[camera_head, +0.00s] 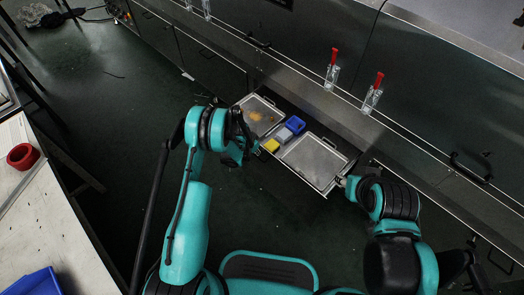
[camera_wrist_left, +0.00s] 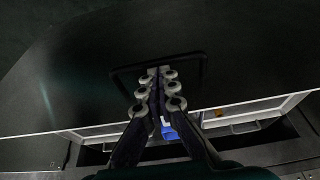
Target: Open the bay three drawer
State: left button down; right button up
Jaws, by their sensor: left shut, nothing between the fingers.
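A drawer (camera_head: 328,142) stands pulled out from the dark cabinet front; no bay number is readable. It holds two metal trays, the left with something orange-brown in it, and small yellow, grey and blue bins between them. My left gripper (camera_head: 247,150) is at the drawer's front left; in the left wrist view its fingers (camera_wrist_left: 160,75) are shut with nothing between them, in front of a dark handle-like frame (camera_wrist_left: 200,70). Whether they touch it is unclear. My right gripper (camera_head: 345,182) is by the drawer's front right corner; its fingers are mostly hidden.
Two red-handled clamps (camera_head: 332,72) stand on the ledge above the drawer. Other closed fronts with dark handles (camera_head: 470,168) lie to both sides. A bench (camera_head: 50,215) with a red ring (camera_head: 23,156) and a blue bin (camera_head: 35,284) is at left. Floor between is clear.

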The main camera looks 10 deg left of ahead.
pick_arm(q)
jog(key=shift+s+a, duration=0.25)
jog(key=shift+s, duration=0.1)
jog(key=v, duration=1.2)
